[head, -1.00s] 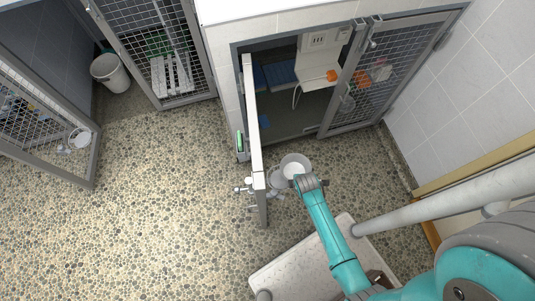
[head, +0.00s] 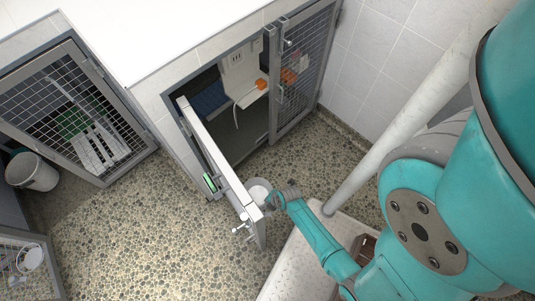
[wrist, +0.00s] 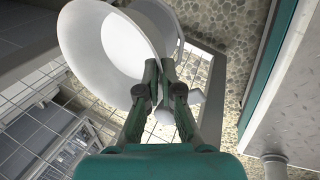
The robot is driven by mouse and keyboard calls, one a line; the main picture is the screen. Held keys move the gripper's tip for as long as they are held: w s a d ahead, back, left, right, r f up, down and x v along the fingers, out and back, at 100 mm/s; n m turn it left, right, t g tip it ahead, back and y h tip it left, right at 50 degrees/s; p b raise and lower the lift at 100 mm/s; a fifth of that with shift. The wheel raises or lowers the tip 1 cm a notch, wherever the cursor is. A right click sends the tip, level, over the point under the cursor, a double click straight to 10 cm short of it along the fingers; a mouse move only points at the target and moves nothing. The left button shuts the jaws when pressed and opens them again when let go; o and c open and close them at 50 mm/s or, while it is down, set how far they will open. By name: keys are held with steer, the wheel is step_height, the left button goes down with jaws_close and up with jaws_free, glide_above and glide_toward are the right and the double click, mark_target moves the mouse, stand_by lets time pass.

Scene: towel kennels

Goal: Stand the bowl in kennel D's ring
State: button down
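The white bowl (head: 259,189) is in the air at the inner side of the open kennel door (head: 222,168), close to its free end. In the wrist view the bowl (wrist: 108,42) fills the upper left, tilted, with its wide rim towards the camera. My gripper (wrist: 160,66) has its fingertips close together on the bowl's wall; in the head view my gripper (head: 282,196) is at the bowl's right side. I cannot make out the ring in the head view, and no letter D is readable. Whether the bowl touches the door is unclear.
A latch handle (head: 240,229) sticks out from the door's end. A mesh panel (head: 303,62) closes the kennel's right half. A white platform (head: 302,262) lies near my arm. A bucket (head: 32,172) stands far left. The pebbled floor (head: 150,220) between is clear.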

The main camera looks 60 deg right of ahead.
steer(key=shift+f, duration=2.2)
steer(key=c, duration=1.3)
jaws_free()
steer(key=shift+r, duration=0.1)
steer(key=s+a+r+m+t, duration=0.3)
steer(key=s+a+r+m, duration=0.1)
steer(key=r, duration=1.3)
steer(key=s+a+r+m+t, duration=0.4)
steer(key=r+m, duration=0.3)
steer(key=r, duration=1.1)
steer(key=s+a+r+m+t, duration=0.3)
steer(key=s+a+r+m, duration=0.1)
steer(key=r, duration=1.3)
steer(key=shift+s+a+r+m+t+y, duration=0.15)
steer(key=shift+s+r+m+t+y, duration=0.15)
steer(key=shift+s+m, duration=0.4)
steer(key=shift+w, duration=0.15)
